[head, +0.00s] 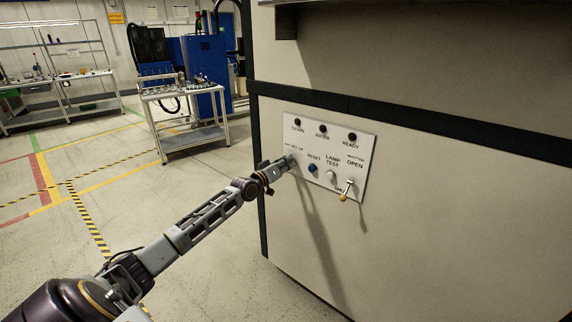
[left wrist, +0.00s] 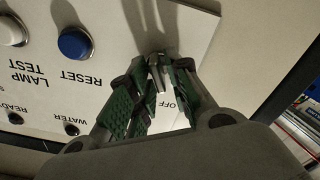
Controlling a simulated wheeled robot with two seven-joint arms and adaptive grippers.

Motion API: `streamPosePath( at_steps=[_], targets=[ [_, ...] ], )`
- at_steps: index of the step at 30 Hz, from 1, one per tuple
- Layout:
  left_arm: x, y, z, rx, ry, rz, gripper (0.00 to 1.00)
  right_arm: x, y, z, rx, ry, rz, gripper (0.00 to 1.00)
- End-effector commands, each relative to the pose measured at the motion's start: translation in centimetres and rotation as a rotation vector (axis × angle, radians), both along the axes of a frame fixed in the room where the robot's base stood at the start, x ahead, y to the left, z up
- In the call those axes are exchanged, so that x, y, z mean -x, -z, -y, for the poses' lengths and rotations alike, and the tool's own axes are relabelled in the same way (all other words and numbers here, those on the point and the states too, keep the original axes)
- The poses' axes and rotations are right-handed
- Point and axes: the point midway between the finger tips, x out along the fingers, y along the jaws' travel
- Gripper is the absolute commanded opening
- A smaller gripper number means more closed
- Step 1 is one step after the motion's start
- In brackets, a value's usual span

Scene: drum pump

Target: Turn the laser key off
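The control panel (head: 325,155) is a pale plate on the machine's side. The laser key (left wrist: 157,72) is a small grey metal piece at the panel's left end, beside the printed OFF label (left wrist: 163,100); in the head view my gripper hides it. My left gripper (head: 287,163) reaches the panel there. In the left wrist view, its green-padded fingers (left wrist: 158,68) close in around the key from both sides, tips apparently on it. The key's exact angle is hard to tell. My right gripper is not in view.
Right of the key are a blue RESET button (head: 312,168), a white LAMP TEST button (head: 331,175) and a shutter lever (head: 346,189). Dark indicators (head: 323,129) line the top. A cart (head: 185,100) stands further back; the floor left of the machine is open.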

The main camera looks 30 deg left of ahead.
Motion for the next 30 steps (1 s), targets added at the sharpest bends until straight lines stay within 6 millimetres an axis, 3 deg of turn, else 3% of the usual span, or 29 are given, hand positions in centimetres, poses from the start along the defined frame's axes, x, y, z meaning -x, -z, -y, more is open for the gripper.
streamPosePath(
  at_steps=[17,30],
  targets=[
    [0.3,0.0,0.0,-0.002,0.000,0.000,0.29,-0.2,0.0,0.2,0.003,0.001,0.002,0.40],
    [2.5,0.1,-0.3,-0.002,0.001,-0.001,0.29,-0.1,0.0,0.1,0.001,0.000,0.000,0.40]
  ],
)
